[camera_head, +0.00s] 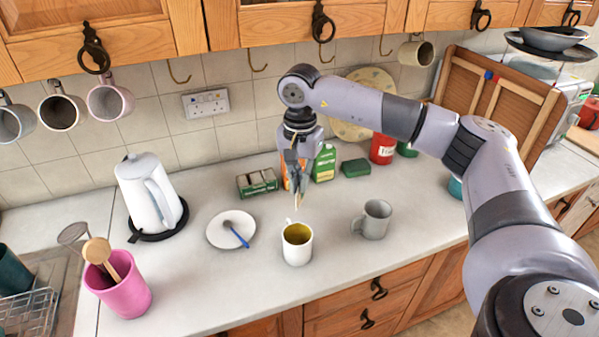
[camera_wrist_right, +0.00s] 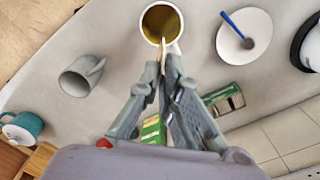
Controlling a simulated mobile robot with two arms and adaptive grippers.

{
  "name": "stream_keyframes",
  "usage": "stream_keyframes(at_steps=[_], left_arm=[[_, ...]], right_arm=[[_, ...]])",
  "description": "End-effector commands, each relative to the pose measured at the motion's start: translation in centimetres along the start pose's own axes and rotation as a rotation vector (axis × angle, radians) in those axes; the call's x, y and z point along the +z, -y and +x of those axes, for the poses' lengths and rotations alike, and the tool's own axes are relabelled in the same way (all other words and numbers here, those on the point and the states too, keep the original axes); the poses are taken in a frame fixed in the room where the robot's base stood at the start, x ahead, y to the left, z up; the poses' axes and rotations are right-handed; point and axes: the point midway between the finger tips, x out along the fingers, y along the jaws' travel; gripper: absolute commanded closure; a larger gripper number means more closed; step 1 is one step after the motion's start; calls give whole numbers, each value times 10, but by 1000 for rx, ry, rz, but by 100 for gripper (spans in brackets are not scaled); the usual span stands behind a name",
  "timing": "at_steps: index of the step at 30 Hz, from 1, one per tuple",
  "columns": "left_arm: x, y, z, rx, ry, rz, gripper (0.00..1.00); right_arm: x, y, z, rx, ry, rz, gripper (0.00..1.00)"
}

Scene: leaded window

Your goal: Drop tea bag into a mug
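My right gripper (camera_head: 297,188) points down above and just behind a white mug (camera_head: 297,246) on the counter. The mug stands upright with a yellow-brown inside; it also shows in the right wrist view (camera_wrist_right: 161,22). The gripper's fingers come together at the tips (camera_wrist_right: 167,62) on a thin, pale tan piece, seen nearly edge-on, which looks like the tea bag (camera_wrist_right: 175,46). The tea bag hangs near the mug's rim on the handle side, not visibly inside it. My left gripper is not in view.
A grey mug (camera_head: 375,220) stands to the right, a white saucer (camera_head: 214,235) with a blue-handled spoon to the left. Behind are a kettle (camera_head: 147,195), green boxes (camera_head: 257,184) and a red tin (camera_head: 382,149). A pink utensil pot (camera_head: 125,296) stands front left.

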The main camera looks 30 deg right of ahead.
Motion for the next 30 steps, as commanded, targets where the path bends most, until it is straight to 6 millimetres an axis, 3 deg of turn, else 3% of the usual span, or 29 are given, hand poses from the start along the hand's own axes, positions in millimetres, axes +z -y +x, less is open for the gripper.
stream_keyframes(at_steps=[16,26,30], left_arm=[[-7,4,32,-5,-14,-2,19],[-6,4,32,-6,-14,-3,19],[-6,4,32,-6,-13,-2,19]], right_arm=[[0,0,56,2,-1,-1,100],[0,0,60,1,-1,-1,100],[0,0,60,1,0,-1,87]])
